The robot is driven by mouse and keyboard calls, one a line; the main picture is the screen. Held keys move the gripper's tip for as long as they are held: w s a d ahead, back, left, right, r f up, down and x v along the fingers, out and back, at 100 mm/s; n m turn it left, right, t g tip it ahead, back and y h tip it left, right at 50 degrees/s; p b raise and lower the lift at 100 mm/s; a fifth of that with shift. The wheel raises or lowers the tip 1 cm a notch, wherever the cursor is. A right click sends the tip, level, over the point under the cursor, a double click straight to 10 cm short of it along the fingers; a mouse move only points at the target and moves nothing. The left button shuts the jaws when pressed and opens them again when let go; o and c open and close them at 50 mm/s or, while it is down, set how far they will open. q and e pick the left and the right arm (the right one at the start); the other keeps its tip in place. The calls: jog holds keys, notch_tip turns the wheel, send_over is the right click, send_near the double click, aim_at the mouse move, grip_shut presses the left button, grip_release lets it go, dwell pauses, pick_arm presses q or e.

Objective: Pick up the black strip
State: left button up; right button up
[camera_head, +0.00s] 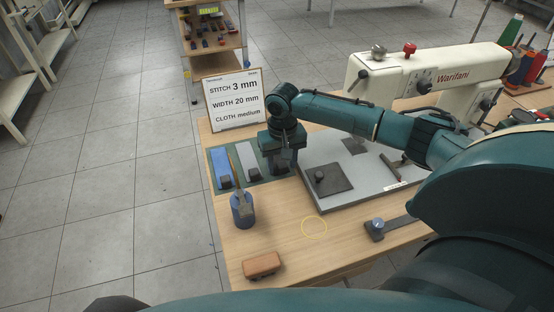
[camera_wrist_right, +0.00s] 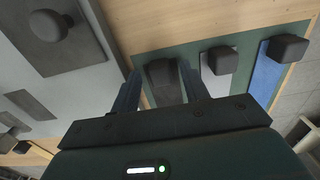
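The black strip (camera_wrist_right: 168,95) lies on the green mat (camera_wrist_right: 142,62), with a dark block-shaped knob at one end. In the right wrist view, the two fingers of my right gripper (camera_wrist_right: 160,70) stand on either side of this knob, with a small gap visible on the left side. The gripper is open. In the head view, my right gripper (camera_head: 283,163) points down over the right part of the mat and largely hides the black strip. My left gripper is not in view.
A grey strip (camera_head: 246,155) and a blue strip (camera_head: 220,163) lie left of the gripper. A blue pot (camera_head: 242,211) with a brush stands in front. A sign (camera_head: 234,102) stands behind. The grey plate (camera_head: 345,202) and sewing machine (camera_head: 430,75) are to the right.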

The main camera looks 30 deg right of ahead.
jog(key=c, duration=0.9)
jog(key=shift+r, duration=0.1)
